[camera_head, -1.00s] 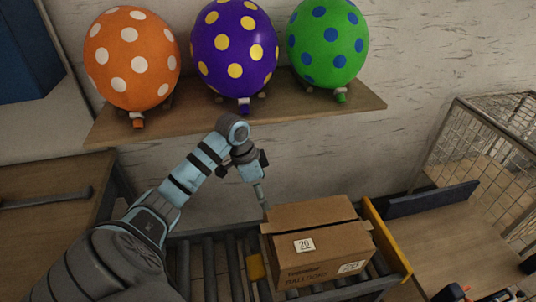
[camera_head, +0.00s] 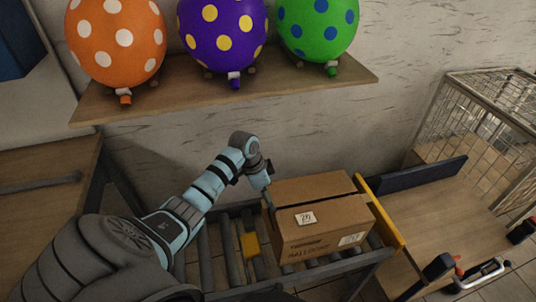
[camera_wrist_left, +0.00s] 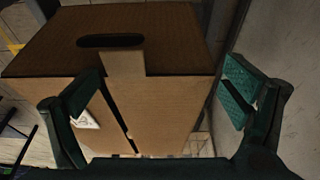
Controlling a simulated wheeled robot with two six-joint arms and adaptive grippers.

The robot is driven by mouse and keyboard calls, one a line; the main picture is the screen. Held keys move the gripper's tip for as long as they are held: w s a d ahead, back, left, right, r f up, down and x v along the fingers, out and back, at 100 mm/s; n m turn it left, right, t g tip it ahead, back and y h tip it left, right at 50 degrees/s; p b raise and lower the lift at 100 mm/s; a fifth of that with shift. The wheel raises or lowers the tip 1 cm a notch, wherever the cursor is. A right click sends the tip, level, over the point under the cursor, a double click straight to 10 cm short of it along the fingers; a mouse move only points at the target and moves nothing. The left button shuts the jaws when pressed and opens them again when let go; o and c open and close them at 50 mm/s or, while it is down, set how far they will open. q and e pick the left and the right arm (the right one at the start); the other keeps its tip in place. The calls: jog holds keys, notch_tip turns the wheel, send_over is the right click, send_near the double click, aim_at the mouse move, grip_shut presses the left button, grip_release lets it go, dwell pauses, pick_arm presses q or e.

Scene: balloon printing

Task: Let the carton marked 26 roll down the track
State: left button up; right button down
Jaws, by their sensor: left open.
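The carton (camera_head: 330,240) marked 26 sits upright on the grey roller track (camera_head: 226,262), near its right end. A yellow bar (camera_head: 382,214) stands across the track just right of the carton. My left gripper (camera_head: 268,190) is at the carton's left far corner, its tips partly hidden. In the left wrist view the gripper (camera_wrist_left: 165,105) is open, with one finger over the carton (camera_wrist_left: 165,50) and the other beyond its edge near the wall. A hand hole shows in the carton. My right gripper is not seen.
A yellow block (camera_head: 250,245) lies among the rollers left of the carton. A wooden table (camera_head: 440,220) with a dark blue board (camera_head: 423,174) stands to the right, beside a wire cage (camera_head: 480,120). A shelf (camera_head: 300,86) above holds orange, purple and green spotted balloons.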

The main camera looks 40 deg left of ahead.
pick_arm(q)
jog(key=shift+d+f, duration=0.1)
jog(key=shift+f, duration=0.4)
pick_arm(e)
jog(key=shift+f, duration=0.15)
pick_arm(q)
jog(key=shift+o, duration=0.2)
jog(key=c, duration=0.9)
jog(key=shift+o, duration=0.3)
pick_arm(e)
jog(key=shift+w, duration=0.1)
